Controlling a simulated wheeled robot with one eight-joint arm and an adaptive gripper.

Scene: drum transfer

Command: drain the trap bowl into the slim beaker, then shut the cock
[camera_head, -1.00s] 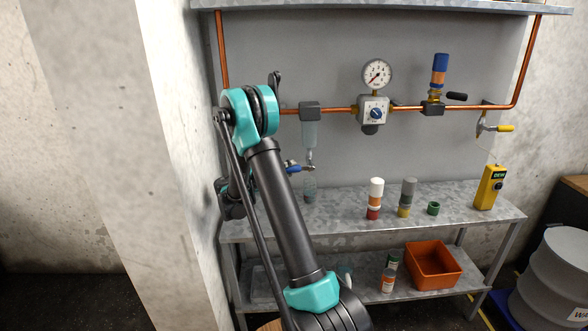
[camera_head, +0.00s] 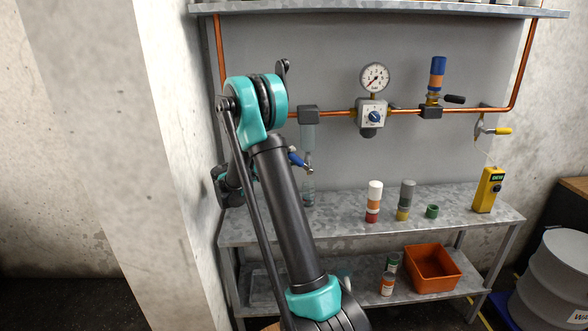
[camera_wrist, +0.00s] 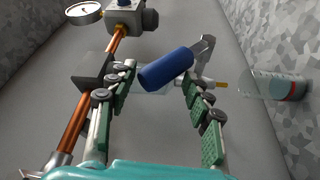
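The clear trap bowl (camera_head: 308,136) hangs under a dark block on the copper pipe, and it is mostly hidden behind the handle in the wrist view. The cock's blue handle (camera_head: 297,158) sits below the bowl and slants up to the left. It also shows in the wrist view (camera_wrist: 166,68). The slim beaker (camera_head: 308,192) stands on the shelf below the cock; in the wrist view it is clear with a red band (camera_wrist: 275,86). I cannot tell its fill level. My gripper (camera_wrist: 158,73) is open, with its fingers apart on either side of the blue handle.
A concrete wall (camera_head: 180,200) rises close on my arm's left. A white-capped bottle (camera_head: 374,200), a grey-capped bottle (camera_head: 405,200), a green ring (camera_head: 432,211) and a yellow meter (camera_head: 488,190) stand to the right. The pressure gauge (camera_head: 374,77) is above the pipe.

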